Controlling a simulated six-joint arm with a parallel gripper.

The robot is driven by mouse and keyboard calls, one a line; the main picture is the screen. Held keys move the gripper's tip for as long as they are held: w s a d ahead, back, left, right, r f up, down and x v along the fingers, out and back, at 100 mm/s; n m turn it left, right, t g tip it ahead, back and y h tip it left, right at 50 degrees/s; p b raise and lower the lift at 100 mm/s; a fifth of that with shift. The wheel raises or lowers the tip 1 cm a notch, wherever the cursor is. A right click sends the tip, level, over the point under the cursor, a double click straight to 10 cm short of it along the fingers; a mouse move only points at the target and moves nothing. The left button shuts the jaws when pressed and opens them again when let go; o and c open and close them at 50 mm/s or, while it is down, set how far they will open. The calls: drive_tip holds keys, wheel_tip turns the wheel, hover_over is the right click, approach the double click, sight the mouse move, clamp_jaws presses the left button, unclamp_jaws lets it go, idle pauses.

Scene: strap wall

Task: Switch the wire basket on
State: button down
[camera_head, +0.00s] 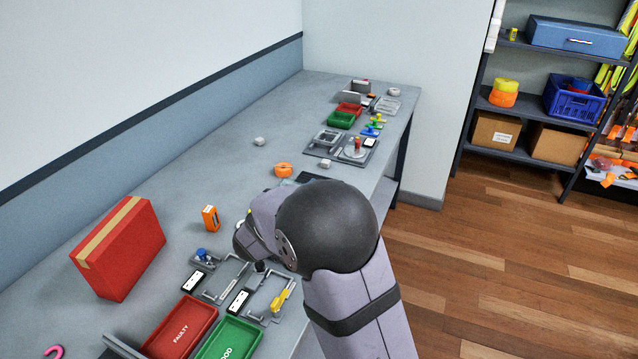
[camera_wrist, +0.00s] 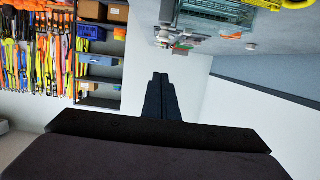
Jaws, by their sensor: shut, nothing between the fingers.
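I cannot pick out a wire basket with a switch for certain in either view. A blue open-sided crate (camera_head: 574,108) stands on the shelf at the right of the head view; whether it is wire cannot be told. A grey lattice-like item (camera_head: 387,105) lies at the far end of the bench, too small to make out. My gripper (camera_wrist: 160,76) is shut and empty in the wrist view, its two dark fingers together. It points away from the bench, which shows upside down at the top. In the head view my arm mostly hides the gripper.
Near my arm on the grey bench (camera_head: 215,165) are a red box (camera_head: 118,250), a red FAULTY tray (camera_head: 182,330), a green GOOD tray (camera_head: 230,340) and grey fixtures. An orange device (camera_head: 210,218) stands close by. The bench's middle is fairly clear.

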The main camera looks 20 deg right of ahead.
drive_tip(key=shift+v, duration=1.15)
drive_tip(key=shift+w, duration=0.1)
drive_tip(key=s+a+f+n+g+y+p, duration=0.1)
drive_tip(key=s+a+f+n+y+p, duration=0.3)
drive_tip(key=a+y, duration=0.45)
drive_tip(key=s+f+g+y, duration=0.1)
drive_tip(key=s, duration=0.2)
drive_tip(key=s+d+f+g+y, duration=0.1)
drive_tip(key=s+f+g, duration=0.1)
drive_tip(key=s, duration=0.2)
drive_tip(key=s+f+g+y+p, duration=0.1)
drive_tip(key=s+f+g, duration=0.1)
drive_tip(key=s, duration=0.2)
drive_tip(key=shift+s+d+f, duration=0.15)
drive_tip(key=shift+s+f, duration=0.05)
drive_tip(key=s+r+n+g+p, duration=0.1)
drive_tip(key=s+n+g, duration=0.3)
drive_tip(key=s, duration=1)
drive_tip(key=shift+s+n+g+h, duration=0.35)
drive_tip(key=shift+s+n+g, duration=0.05)
drive_tip(key=shift+n, duration=0.1)
